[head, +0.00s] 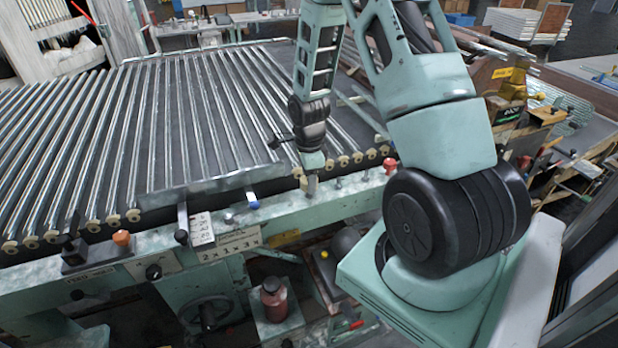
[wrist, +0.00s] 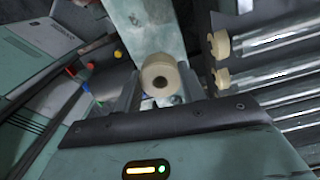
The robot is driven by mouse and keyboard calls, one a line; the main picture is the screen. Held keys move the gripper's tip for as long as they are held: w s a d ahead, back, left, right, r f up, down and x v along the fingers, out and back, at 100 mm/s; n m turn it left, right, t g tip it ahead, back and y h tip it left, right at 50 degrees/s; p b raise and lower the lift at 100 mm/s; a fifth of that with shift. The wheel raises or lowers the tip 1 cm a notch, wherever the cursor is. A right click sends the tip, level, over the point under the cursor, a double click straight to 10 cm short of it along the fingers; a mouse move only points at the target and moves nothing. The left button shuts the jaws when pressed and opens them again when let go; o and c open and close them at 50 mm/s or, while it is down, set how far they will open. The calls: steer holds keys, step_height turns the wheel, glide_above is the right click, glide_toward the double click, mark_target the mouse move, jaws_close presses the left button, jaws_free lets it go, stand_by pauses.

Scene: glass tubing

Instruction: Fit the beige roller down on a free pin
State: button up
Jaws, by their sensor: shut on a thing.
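The beige roller (wrist: 149,74) is a short ring with a dark centre hole, seen end-on between my fingers in the wrist view. My gripper (head: 312,187) is shut on it, above the pale green rail (head: 262,226) beside the tube bed. In the head view the arm and fingers largely hide the roller. Small upright pins (head: 338,183) stand on the rail just right of my gripper; another pin (head: 365,175) is farther right. I cannot tell whether the roller touches the rail or a pin.
The bed of glass tubes (head: 190,110) with beige end rollers (head: 343,161) lies behind the rail. A red knob (head: 389,165) stands to the right. A blue-tipped lever (head: 253,202) and an orange knob (head: 121,238) are on the left.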

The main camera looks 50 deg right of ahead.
steer(key=shift+f+b, duration=0.95)
steer(key=shift+f, duration=0.4)
steer(key=o, duration=1)
steer(key=shift+r, duration=0.1)
steer(key=shift+o, duration=0.2)
steer(key=shift+w, duration=0.1)
steer(key=shift+d+r, duration=0.1)
steer(key=shift+r, duration=0.15)
step_height(320, 180, up, 17)
steer(key=b, duration=0.2)
steer(key=shift+s, duration=0.2)
steer(key=shift+f, duration=0.1)
